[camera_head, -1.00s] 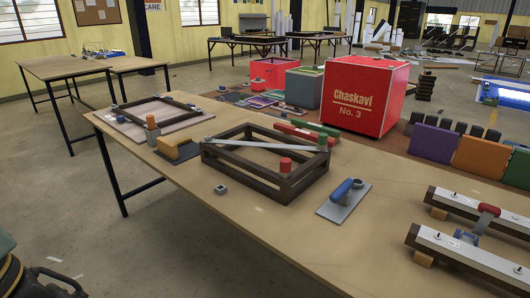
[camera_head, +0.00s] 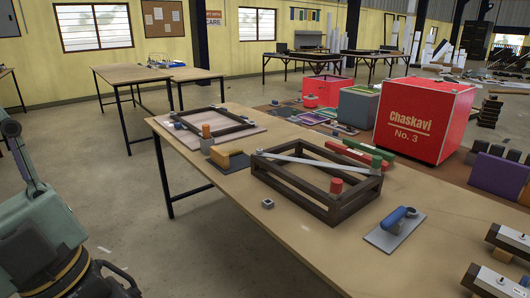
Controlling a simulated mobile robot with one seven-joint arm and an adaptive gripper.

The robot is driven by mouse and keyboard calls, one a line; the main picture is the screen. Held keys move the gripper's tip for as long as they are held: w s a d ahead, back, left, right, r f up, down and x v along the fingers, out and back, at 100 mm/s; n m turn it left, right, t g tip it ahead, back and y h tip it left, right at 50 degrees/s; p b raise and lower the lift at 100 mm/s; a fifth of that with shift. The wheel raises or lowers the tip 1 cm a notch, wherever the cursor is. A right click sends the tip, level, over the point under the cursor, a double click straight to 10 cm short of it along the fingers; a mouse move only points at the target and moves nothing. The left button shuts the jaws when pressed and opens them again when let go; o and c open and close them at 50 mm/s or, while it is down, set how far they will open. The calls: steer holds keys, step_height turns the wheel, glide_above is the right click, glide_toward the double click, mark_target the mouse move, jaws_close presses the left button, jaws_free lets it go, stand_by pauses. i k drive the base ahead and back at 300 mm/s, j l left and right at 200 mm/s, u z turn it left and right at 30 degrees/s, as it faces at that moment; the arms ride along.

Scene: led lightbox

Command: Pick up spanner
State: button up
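I cannot make out a clear spanner in this view. A long flat silver-grey bar (camera_head: 318,160) lies slanted across the top of a dark wooden open frame (camera_head: 300,200) on the near table; I cannot tell whether it is the spanner. Part of my arm shows at the lower left, off the table's left side and well apart from the frame. I see no gripper fingertips.
The near table (camera_head: 225,195) also holds a blue-handled trowel (camera_head: 393,225), a small metal nut-like block (camera_head: 267,203), a yellow block (camera_head: 229,159) and a flatter frame (camera_head: 212,124). A red Chaskavi box (camera_head: 425,120) stands behind. Bare tabletop lies along the front edge.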

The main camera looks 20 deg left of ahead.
mark_target(400, 213)
steer(key=i+l+z, duration=0.25)
steer(key=i, duration=0.3)
steer(key=i+l+z, duration=0.2)
steer(key=i, duration=0.35)
